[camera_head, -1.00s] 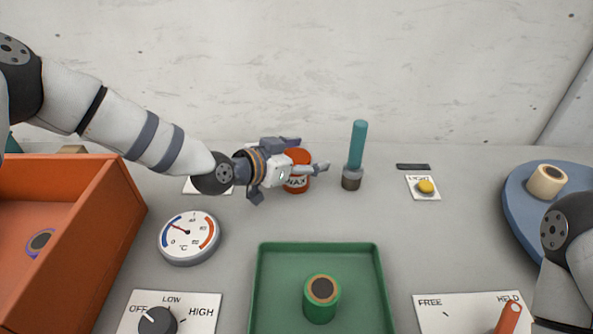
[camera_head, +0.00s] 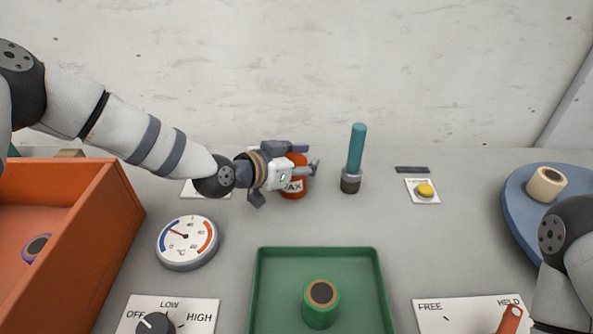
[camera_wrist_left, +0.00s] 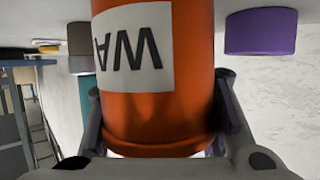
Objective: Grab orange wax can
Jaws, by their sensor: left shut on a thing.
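The orange wax can (camera_head: 296,187) stands at the back of the grey table, with a white label reading "WAX". My left gripper (camera_head: 300,165) reaches in from the left and is shut around the can, one finger on each side. In the left wrist view the can (camera_wrist_left: 185,100) fills the middle, its label upside down, between the two fingers (camera_wrist_left: 162,115). The gripper hides part of the can in the head view. The fingers of my right gripper are out of view; only part of that arm shows at the lower right.
A teal-handled tool (camera_head: 355,155) stands upright just right of the can. A yellow button (camera_head: 425,190) is farther right. A dial gauge (camera_head: 187,242) and an orange bin (camera_head: 95,225) lie left. A green tray (camera_head: 320,252) holding a green spool (camera_head: 321,310) is in front.

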